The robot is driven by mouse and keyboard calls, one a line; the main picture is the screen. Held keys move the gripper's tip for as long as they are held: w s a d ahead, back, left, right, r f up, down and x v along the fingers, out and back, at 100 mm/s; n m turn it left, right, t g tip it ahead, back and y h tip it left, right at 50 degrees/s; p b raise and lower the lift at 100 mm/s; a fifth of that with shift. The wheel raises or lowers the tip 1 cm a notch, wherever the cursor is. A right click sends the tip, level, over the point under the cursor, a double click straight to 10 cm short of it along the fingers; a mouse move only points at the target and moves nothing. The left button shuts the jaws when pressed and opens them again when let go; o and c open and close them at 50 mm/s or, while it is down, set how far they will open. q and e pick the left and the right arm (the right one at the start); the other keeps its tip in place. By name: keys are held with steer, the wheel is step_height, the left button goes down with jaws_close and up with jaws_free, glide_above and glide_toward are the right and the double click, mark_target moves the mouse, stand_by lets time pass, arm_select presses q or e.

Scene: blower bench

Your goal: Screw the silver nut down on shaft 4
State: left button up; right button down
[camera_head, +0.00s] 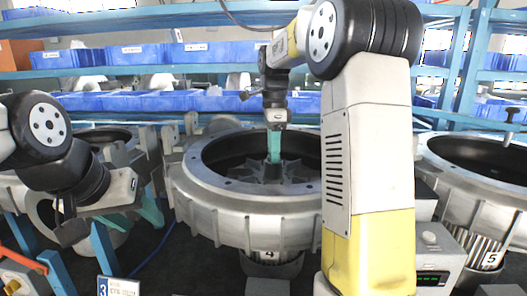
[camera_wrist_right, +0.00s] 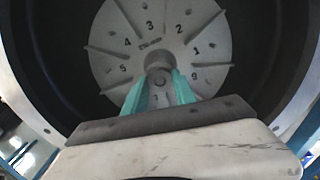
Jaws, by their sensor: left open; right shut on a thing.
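The blower housing labelled 4 (camera_head: 245,215) stands in the middle of the head view, with a grey finned impeller (camera_head: 245,172) inside. My right gripper (camera_head: 274,160) reaches down from above to the impeller's centre. In the right wrist view its teal fingers (camera_wrist_right: 163,82) close around a small round grey piece at the hub, which appears to be the silver nut (camera_wrist_right: 161,79). Shaft 4 is largely hidden there, so I cannot tell how far down the nut sits. My left gripper (camera_head: 148,212) is open and empty, left of the housing.
Another housing (camera_head: 472,185) with label 5 stands at the right, with a T-shaped tool (camera_head: 508,124) above it. A further housing (camera_head: 105,140) is at the left. A grey box with a green display (camera_head: 435,262) is right of my arm. Shelves with blue bins (camera_head: 130,100) are behind.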

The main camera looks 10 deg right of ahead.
steer(key=m, duration=0.5)
steer(key=c, duration=1.3)
jaws_free()
steer(key=n, duration=1.2)
steer(key=shift+n, duration=0.4)
steer(key=n, duration=1.2)
steer(key=shift+n, duration=0.3)
